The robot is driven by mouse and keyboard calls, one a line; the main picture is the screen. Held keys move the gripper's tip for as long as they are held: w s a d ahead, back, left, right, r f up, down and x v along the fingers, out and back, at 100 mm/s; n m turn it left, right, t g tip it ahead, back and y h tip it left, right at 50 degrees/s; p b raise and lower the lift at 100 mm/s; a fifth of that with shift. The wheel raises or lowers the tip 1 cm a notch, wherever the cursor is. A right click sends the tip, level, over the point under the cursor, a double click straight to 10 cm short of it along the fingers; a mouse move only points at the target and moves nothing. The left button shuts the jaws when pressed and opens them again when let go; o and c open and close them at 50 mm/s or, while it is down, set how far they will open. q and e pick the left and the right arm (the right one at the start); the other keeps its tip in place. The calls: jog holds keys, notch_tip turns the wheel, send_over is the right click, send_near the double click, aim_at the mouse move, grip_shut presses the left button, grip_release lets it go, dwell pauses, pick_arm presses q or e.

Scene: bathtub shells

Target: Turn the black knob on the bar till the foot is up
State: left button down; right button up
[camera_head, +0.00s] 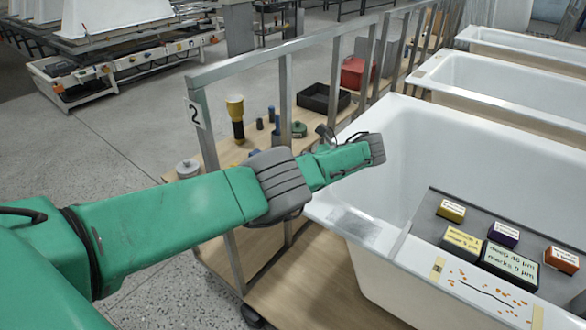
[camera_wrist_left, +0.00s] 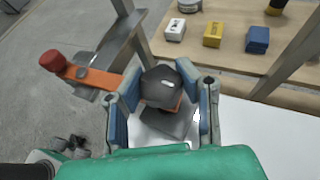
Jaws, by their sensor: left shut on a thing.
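In the left wrist view, a black rounded knob (camera_wrist_left: 160,84) stands at the end of an orange bar (camera_wrist_left: 98,76). My left gripper (camera_wrist_left: 169,86) has its blue-padded fingers on both sides of the knob and is shut on it. A red ball handle (camera_wrist_left: 54,61) is on the bar's far left end. A dark grey flat piece (camera_wrist_left: 172,122) lies below the knob over a white surface; I cannot tell whether it is the foot. In the head view my left arm reaches over the tub's near corner and hides the knob. My right gripper is not in view.
A white bathtub (camera_head: 450,135) holds a grey board (camera_head: 435,205) with several labelled blocks. A metal frame rail (camera_head: 300,42) marked 2 stands beside it. On the wooden shelf behind are a black tray (camera_head: 322,99), a yellow-topped torch (camera_head: 236,115) and a red box (camera_head: 357,74).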

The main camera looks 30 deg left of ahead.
pick_arm(q)
jog(key=shift+w+d+r, duration=0.1)
jog(key=shift+w+r, duration=0.15)
jog(key=c, duration=1.3)
grip_release()
jog(key=shift+o, duration=0.9)
jog(key=shift+w+f, duration=0.1)
jog(key=shift+f, duration=0.15)
